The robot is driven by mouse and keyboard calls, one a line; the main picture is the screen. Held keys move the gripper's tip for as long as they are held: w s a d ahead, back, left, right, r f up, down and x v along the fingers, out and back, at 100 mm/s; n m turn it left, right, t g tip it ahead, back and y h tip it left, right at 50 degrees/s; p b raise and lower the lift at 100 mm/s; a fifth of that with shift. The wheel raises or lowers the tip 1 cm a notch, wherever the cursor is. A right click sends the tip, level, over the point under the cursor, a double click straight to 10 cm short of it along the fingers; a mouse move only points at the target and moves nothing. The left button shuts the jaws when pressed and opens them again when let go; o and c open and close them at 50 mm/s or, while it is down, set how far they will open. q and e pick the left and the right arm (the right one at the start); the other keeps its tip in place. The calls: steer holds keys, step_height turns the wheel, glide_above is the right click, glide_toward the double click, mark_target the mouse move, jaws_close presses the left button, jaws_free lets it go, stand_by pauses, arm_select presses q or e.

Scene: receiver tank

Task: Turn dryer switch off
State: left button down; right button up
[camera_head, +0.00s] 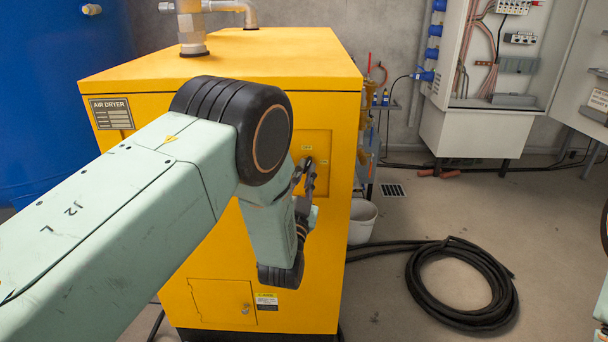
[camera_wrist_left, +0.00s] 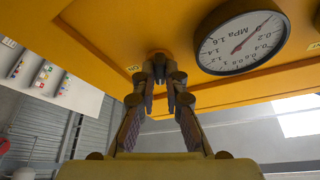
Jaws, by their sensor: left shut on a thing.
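The yellow air dryer (camera_head: 215,240) stands in front of me, with a small control panel (camera_head: 318,143) on its front. My left gripper (camera_head: 309,166) is at this panel, its fingers closed on the small dark dryer switch (camera_head: 308,160). In the left wrist view, the fingers of my left gripper (camera_wrist_left: 161,72) meet at the switch against the yellow face. The fingers hide most of the switch, so I cannot tell its angle. Small labels sit around it. My right gripper is not in view.
A round pressure gauge (camera_wrist_left: 242,38) sits beside the fingers in the wrist view. A white bucket (camera_head: 362,220) and a coiled black hose (camera_head: 460,282) are on the floor right of the dryer. An open electrical cabinet (camera_head: 475,130) is at the back right. A blue tank (camera_head: 60,80) stands left.

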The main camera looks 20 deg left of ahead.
arm_select(q)
steer(key=n+y, duration=0.2)
steer(key=n, duration=0.1)
steer(key=n+y, duration=0.2)
steer(key=n, duration=0.2)
steer(key=shift+d+f+p, duration=0.1)
steer(key=shift+d+p, duration=0.1)
steer(key=shift+p, duration=0.15)
steer(key=shift+n, duration=0.4)
steer(key=c, duration=1.4)
jaws_free()
steer(key=shift+w, duration=0.1)
steer(key=v, duration=0.7)
steer(key=shift+s, duration=0.3)
steer(key=shift+d, duration=0.1)
